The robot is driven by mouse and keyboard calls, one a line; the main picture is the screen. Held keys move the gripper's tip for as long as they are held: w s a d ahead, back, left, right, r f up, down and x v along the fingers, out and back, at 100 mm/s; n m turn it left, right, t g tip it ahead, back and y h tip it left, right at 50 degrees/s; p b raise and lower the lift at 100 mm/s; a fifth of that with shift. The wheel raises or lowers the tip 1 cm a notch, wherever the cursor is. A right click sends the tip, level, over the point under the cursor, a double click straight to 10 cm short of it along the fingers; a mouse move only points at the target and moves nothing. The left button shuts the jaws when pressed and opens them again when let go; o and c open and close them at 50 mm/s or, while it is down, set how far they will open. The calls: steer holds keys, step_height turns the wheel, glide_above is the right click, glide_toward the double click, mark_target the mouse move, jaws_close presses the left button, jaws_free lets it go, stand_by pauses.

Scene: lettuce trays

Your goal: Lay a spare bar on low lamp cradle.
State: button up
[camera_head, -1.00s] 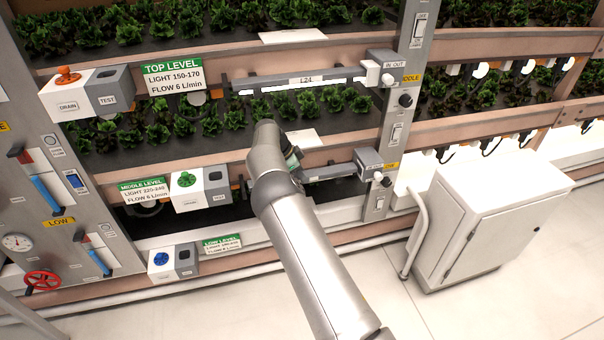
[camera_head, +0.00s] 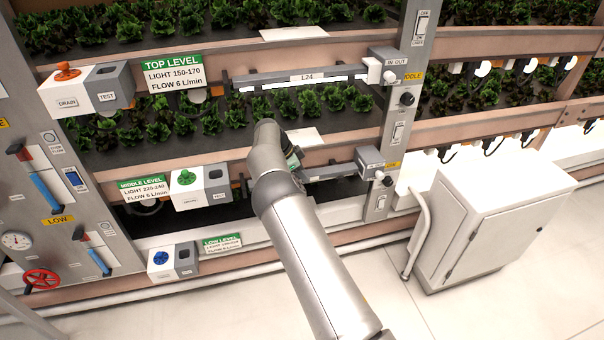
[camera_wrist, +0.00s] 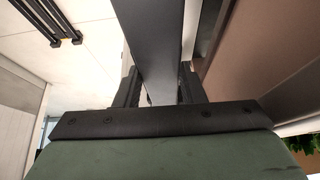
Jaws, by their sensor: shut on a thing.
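My gripper (camera_wrist: 160,88) is shut on a long dark grey bar (camera_wrist: 158,40) in the wrist view. The bar runs away from the two black fingers toward the top of the picture. In the head view my arm reaches to the low level of the rack and its wrist hides the fingers. A grey bar (camera_head: 332,173) shows just right of my wrist, in line with the low lamp cradle's grey end box (camera_head: 370,158). I cannot tell whether this is the held bar or whether it touches the cradle.
Lamp L24 (camera_head: 302,78) lies in the cradle above, under the top tray. The rack's upright post (camera_head: 398,120) stands right of the cradle. A white cabinet (camera_head: 485,215) stands at the right. Wooden shelf rails (camera_head: 225,157) run close behind my wrist. The floor in front is clear.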

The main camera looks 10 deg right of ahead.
steer(key=o, duration=1.3)
steer(key=s+r, duration=0.2)
steer(key=r, duration=0.1)
steer(key=s+r, duration=0.1)
steer(key=r, duration=0.1)
steer(key=shift+d+p, duration=0.1)
steer(key=shift+p, duration=0.3)
